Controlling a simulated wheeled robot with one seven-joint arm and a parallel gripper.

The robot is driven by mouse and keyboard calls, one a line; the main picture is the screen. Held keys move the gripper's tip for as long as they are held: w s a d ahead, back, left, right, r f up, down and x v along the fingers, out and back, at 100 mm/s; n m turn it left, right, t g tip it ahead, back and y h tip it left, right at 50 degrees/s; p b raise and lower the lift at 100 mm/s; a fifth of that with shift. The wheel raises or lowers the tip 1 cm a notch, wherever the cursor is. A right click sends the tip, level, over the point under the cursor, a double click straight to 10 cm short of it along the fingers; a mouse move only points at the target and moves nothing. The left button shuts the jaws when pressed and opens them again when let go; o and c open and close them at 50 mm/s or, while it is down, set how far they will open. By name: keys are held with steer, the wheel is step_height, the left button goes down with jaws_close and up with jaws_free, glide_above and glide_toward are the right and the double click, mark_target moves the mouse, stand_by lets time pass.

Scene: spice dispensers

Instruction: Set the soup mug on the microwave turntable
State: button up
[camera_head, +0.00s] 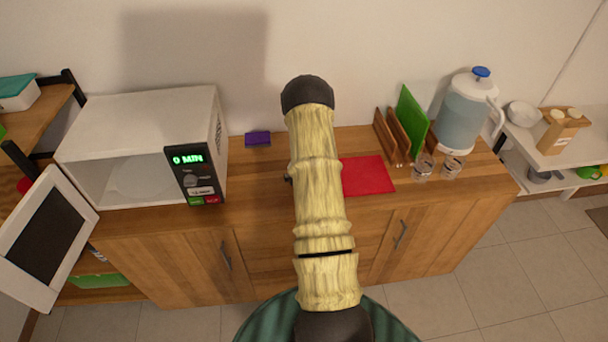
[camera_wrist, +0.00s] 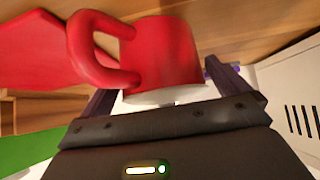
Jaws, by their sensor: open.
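The red soup mug (camera_wrist: 163,50) shows large in the wrist view, with its handle on the left and a pale edge towards the camera. My gripper (camera_wrist: 165,78) is open, with one dark finger on each side of the mug; I cannot tell whether they touch it. In the head view my arm hides the mug and the gripper. The microwave (camera_head: 138,115) stands at the left of the counter with its door (camera_head: 46,238) swung wide open. Its pale round turntable (camera_head: 140,184) shows inside, empty in the part I can see.
The wooden counter (camera_head: 258,180) has free room between the microwave and my arm. A purple block (camera_head: 257,139) lies near the wall. Right of my arm are a red mat (camera_head: 367,175), a wooden rack with a green board (camera_head: 411,119), glass jars (camera_head: 424,167) and a water dispenser (camera_head: 465,114).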

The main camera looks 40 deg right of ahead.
steer(key=shift+w+d+f, duration=0.15)
steer(key=shift+w+f, duration=0.1)
steer(key=shift+f, duration=0.05)
steer(key=shift+c, duration=0.4)
steer(key=shift+r, duration=0.1)
steer(key=c, duration=1.2)
steer(key=shift+o, duration=0.2)
steer(key=shift+r+b, duration=1.25)
steer(key=shift+r, duration=3.75)
